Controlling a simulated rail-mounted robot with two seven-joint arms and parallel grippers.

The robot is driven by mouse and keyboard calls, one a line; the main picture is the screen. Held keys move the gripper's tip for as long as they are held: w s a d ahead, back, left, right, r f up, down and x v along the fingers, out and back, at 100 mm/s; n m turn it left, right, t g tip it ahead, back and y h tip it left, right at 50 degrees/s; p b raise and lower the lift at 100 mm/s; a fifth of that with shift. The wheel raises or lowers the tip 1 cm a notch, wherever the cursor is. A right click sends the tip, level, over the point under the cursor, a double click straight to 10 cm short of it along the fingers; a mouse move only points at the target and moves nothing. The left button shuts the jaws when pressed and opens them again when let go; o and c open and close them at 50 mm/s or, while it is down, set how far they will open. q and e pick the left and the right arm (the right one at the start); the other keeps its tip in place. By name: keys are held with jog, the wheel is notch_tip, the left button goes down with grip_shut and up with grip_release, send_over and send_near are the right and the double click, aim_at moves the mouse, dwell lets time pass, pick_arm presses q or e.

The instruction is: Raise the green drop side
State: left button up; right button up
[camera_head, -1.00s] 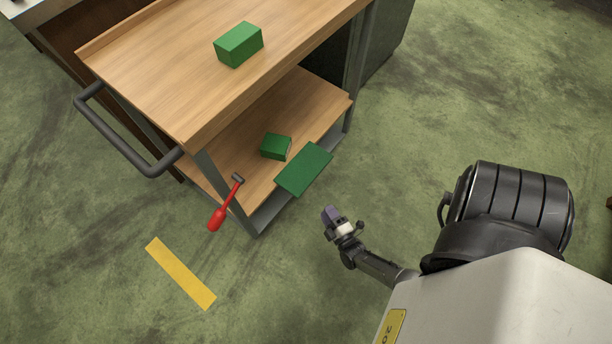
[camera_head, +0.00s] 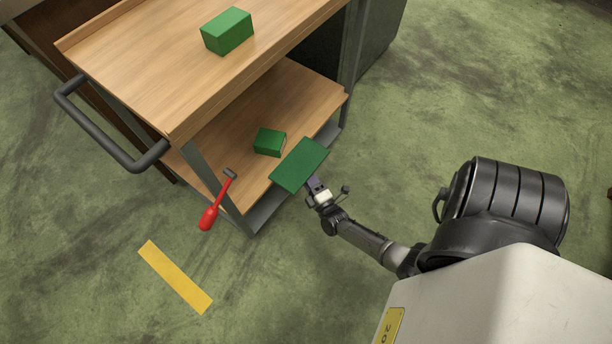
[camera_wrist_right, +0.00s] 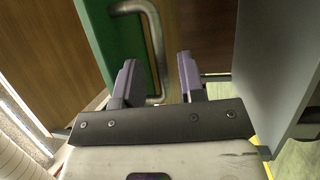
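The green drop side (camera_head: 300,165) is a flat green panel at the front edge of the cart's lower shelf, tilted outward in the head view. In the right wrist view the green panel (camera_wrist_right: 112,35) stands at upper left with a grey metal bar handle (camera_wrist_right: 155,35) on it. My right gripper (camera_head: 314,186) is at the panel's lower right edge. In the wrist view its two purple-grey fingers (camera_wrist_right: 158,78) are apart, and the handle's lower end shows between them; I cannot tell whether they touch it. My left gripper is not in view.
A wooden cart (camera_head: 150,60) has a green block (camera_head: 227,31) on top and a smaller green block (camera_head: 269,142) on its lower shelf (camera_head: 225,130).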

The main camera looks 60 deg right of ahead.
jog(key=shift+b+x, duration=0.4)
jog(key=shift+x, duration=0.9)
grip_shut()
